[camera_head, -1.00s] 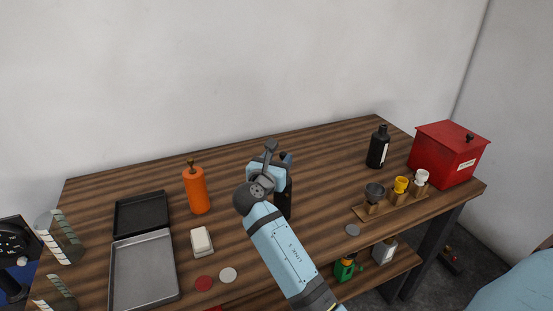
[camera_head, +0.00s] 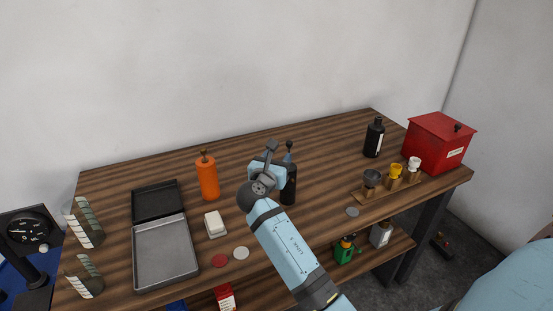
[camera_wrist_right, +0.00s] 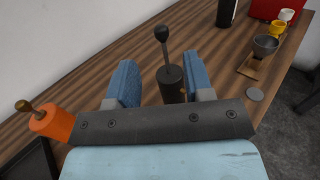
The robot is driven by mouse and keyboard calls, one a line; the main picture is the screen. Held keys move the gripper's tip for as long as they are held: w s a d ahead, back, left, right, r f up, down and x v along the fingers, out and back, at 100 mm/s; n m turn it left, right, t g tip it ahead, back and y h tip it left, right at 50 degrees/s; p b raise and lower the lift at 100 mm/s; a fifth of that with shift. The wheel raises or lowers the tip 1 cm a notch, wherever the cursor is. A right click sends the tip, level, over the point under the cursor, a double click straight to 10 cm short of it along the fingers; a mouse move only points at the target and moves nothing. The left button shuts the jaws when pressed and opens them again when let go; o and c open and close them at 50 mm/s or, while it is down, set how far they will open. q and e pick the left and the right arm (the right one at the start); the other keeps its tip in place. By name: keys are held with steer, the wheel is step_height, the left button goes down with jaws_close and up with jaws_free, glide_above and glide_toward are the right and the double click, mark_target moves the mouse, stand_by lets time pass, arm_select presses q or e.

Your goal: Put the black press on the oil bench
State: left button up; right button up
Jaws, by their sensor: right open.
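The black press (camera_head: 289,191), a dark cylinder with a knobbed lever on top, is upright at the wooden bench (camera_head: 330,150), partly behind my right gripper (camera_head: 270,172) in the head view. In the right wrist view the press (camera_wrist_right: 171,84) shows between the two blue fingers of my right gripper (camera_wrist_right: 163,82). The fingers are open, with a visible gap on each side of the press. The base of the press is hidden by the gripper body. My left gripper is not in view.
An orange press (camera_head: 208,181), white block (camera_head: 214,224) and metal tray (camera_head: 165,252) are left of the gripper. A black bottle (camera_head: 374,139), red box (camera_head: 440,142) and small cups on a wooden rack (camera_head: 372,194) are right. The bench's back middle is clear.

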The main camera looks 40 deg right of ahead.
steer(key=s+a+f+m+t+y, duration=0.1)
steer(key=s+a+f+m+y, duration=0.4)
steer(key=f, duration=0.5)
steer(key=s+a+f+m+t+y, duration=0.25)
steer(key=s+a+f+y, duration=0.4)
steer(key=f, duration=0.45)
steer(key=s+a+f+m+g+y, duration=0.1)
steer(key=s+a+f+m+y, duration=0.2)
steer(key=s+a+m, duration=0.2)
steer(key=s+a+f+m+g+y, duration=0.1)
steer(key=s+a+f+m+y, duration=0.3)
steer(key=s+m, duration=0.5)
steer(key=s+a, duration=0.2)
steer(key=s, duration=0.2)
steer(key=shift+a, duration=0.2)
